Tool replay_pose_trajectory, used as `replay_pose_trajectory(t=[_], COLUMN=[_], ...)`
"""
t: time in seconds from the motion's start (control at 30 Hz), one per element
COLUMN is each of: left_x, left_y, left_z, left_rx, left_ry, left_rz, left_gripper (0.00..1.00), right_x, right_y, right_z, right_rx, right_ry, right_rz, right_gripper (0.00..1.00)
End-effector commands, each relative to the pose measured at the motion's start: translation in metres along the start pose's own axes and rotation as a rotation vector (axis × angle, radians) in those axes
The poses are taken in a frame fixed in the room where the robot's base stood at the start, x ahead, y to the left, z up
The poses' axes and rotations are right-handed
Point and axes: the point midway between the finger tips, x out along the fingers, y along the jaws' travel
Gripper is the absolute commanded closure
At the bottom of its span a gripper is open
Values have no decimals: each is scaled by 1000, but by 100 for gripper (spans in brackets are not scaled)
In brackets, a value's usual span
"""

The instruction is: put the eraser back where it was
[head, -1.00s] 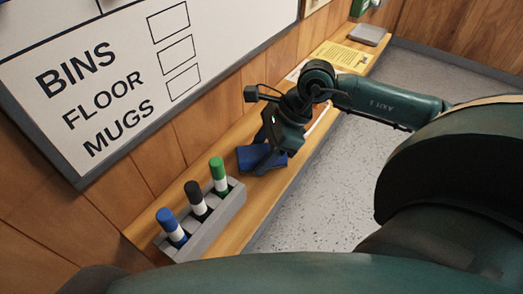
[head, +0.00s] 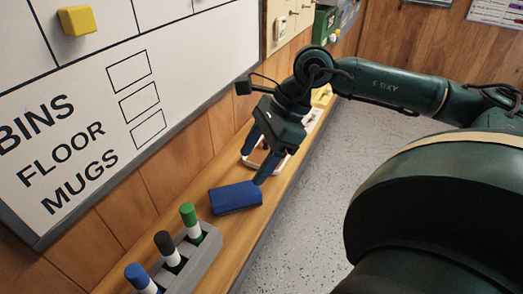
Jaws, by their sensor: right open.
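The blue eraser (head: 236,198) lies flat on the wooden ledge (head: 222,250) below the whiteboard, just beyond the marker holder. My right gripper (head: 258,163) is open and empty, its two dark blue fingers pointing down past the eraser's far side. One fingertip is close to the eraser's far right corner; I cannot tell if it touches. Behind the fingers, a white-edged shape (head: 282,164) with a brown middle is partly hidden on the ledge. My left gripper is not in view.
A grey holder (head: 205,252) with green, black and blue markers stands at the near end of the ledge. The whiteboard (head: 185,60) with a yellow block (head: 77,20) rises at left. A green box (head: 325,24) is far back. Speckled floor is clear at right.

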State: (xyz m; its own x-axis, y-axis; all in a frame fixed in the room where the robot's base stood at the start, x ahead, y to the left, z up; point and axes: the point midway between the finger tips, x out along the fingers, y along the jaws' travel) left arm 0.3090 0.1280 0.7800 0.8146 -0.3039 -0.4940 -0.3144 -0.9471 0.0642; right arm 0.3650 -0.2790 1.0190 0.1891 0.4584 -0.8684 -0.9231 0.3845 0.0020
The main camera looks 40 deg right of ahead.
Motion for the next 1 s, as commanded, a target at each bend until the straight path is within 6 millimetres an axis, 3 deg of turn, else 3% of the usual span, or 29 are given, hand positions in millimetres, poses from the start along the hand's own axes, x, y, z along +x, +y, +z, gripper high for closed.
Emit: replay_pose_trajectory(t=[0.3, 1.0], left_x=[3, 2], left_y=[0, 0], left_z=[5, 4], left_rx=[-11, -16], left_ry=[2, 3], left_rz=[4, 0], left_gripper=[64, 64], right_x=[-23, -24], right_y=[0, 0], right_z=[0, 0], right_rx=[0, -1], right_ry=[-1, -1], right_rz=[0, 0], right_gripper=[35, 35])
